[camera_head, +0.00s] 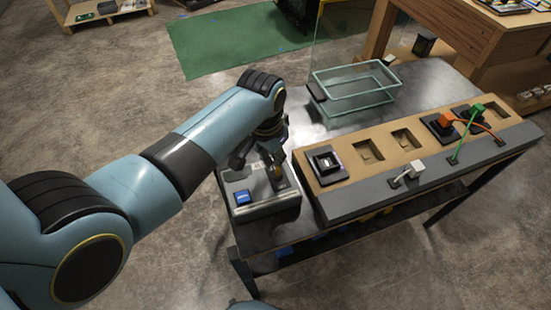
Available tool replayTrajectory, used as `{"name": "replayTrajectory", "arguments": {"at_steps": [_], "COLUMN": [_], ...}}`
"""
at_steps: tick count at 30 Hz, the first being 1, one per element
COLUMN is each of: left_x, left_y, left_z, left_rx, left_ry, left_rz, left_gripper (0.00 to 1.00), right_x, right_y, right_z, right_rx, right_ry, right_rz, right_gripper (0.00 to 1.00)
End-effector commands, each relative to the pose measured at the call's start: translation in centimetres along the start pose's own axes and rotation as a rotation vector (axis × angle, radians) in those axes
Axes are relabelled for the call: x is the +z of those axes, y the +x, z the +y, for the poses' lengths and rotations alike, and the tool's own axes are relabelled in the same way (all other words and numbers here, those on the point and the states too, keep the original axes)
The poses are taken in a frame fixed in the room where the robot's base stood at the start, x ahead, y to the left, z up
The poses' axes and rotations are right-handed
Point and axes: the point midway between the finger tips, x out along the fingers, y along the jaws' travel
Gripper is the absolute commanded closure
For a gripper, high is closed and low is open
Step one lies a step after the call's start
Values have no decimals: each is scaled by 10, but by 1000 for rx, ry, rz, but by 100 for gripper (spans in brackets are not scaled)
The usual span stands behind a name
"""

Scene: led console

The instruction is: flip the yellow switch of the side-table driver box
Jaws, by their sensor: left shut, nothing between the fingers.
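The driver box (262,207) is a grey box at the left end of the dark metal side table. A blue switch or button (242,196) shows on its front left part. A small yellow-brown part, likely the yellow switch (276,171), shows at the right of the box top, partly hidden by my gripper. My left gripper (274,158) is shut and empty, pointing down over the back right part of the box, at or just above the yellow part. I cannot tell whether it touches. My right gripper is not in view.
The console (330,203) with a tan top stands right beside the box. It has a black module (327,163), empty sockets and orange and green cables (467,132). A glass tray (357,88) sits behind. Bare table (425,80) lies at the back right.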

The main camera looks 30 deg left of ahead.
Motion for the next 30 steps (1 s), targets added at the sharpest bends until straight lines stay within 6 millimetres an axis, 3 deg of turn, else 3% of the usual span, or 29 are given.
{"name": "replayTrajectory", "arguments": {"at_steps": [11,20,30], "left_x": [0,-6,-11], "left_y": [-2,-27,-53], "left_z": [2,-1,-4], "left_rx": [0,-1,-1], "left_ry": [0,0,0], "left_rz": [3,4,5], "left_gripper": [100,100,100], "right_x": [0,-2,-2], "right_y": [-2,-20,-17], "right_z": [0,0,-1], "right_rx": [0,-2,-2], "right_ry": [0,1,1], "right_rz": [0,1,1], "right_gripper": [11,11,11]}}
